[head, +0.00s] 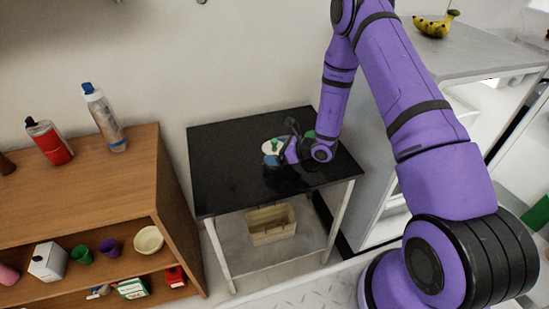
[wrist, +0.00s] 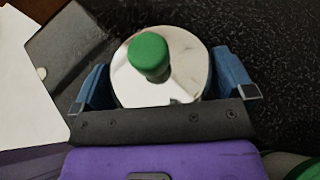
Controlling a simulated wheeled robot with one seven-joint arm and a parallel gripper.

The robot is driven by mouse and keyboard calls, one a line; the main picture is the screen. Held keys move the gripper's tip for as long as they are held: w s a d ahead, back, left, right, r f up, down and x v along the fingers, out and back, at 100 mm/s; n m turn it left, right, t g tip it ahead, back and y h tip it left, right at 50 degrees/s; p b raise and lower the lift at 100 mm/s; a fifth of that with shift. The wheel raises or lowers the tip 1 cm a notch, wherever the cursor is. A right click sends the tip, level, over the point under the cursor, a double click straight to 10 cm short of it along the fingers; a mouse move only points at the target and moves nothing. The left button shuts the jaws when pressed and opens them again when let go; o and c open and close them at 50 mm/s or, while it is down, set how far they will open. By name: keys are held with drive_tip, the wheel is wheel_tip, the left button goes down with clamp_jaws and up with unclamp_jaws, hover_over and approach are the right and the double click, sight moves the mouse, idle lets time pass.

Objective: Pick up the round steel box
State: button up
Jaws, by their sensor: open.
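The round steel box (wrist: 190,66) has a shiny mirror-like top with a green knob (wrist: 150,53). In the head view the box (head: 267,147) stands on the black tabletop (head: 225,165). My gripper (wrist: 165,88) is open, with one blue fingertip to the left and one to the right of the box. The box lies between the fingers, and I cannot tell whether either touches it. In the head view my gripper (head: 280,150) is low over the table and hides part of the box. The palm covers the box's near edge in the wrist view.
A green-topped item (head: 309,134) is close behind my gripper. A pale bin (head: 271,224) sits on the table's lower shelf. A wooden shelf (head: 80,190) with cans and cups stands left; a grey counter (head: 470,55) with bananas (head: 436,24) stands right. The tabletop's left part is clear.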

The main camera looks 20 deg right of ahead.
drive_tip(key=c, duration=0.7)
drive_tip(key=shift+r, duration=0.1)
